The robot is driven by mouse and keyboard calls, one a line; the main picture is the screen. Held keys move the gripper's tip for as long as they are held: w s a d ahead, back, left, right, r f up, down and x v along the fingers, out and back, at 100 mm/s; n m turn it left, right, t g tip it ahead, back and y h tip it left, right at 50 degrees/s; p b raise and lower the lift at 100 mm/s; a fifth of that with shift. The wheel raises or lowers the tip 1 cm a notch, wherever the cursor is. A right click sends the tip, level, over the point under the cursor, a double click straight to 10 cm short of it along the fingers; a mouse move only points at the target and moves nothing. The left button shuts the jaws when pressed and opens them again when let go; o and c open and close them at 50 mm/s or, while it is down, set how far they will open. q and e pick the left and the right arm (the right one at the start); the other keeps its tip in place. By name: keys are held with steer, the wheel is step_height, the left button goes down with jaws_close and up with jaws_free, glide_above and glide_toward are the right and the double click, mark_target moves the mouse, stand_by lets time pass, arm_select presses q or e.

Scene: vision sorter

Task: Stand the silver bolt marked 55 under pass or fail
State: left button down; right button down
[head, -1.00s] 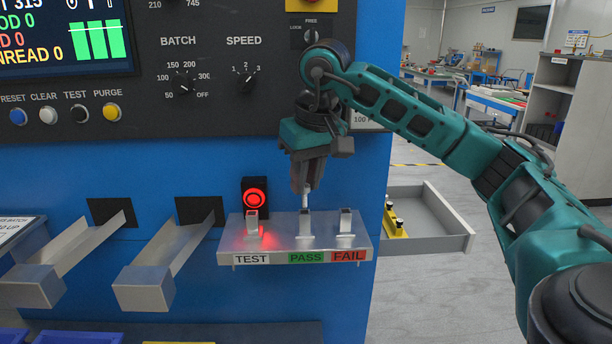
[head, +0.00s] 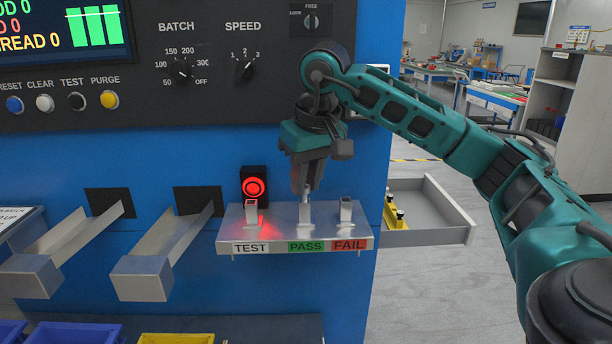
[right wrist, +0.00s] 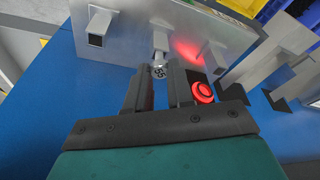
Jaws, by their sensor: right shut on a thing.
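My right gripper (head: 305,194) is above the PASS place of the metal shelf (head: 272,242) and shut on a small silver bolt (head: 305,208). In the right wrist view the round bolt head (right wrist: 159,72) shows between the fingertips (right wrist: 160,78), in line with the middle post. The bolt is upright, with its lower part at the PASS post; I cannot tell how far it is seated. Its number cannot be read. The green PASS label (head: 306,246) is below it, with the red FAIL label (head: 348,245) to the right. My left gripper is out of view.
Square metal posts stand at TEST (head: 252,212) and FAIL (head: 346,210), close on both sides. A lit red button (head: 254,187) is behind TEST. Two metal chutes (head: 165,242) are at the left. An open drawer (head: 440,236) with a yellow holder (head: 394,214) is at the right.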

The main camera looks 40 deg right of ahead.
steer(key=shift+f, duration=0.4)
steer(key=c, duration=0.9)
jaws_free()
steer(key=shift+o, duration=0.2)
steer(key=o, duration=0.4)
steer(key=shift+c, duration=0.2)
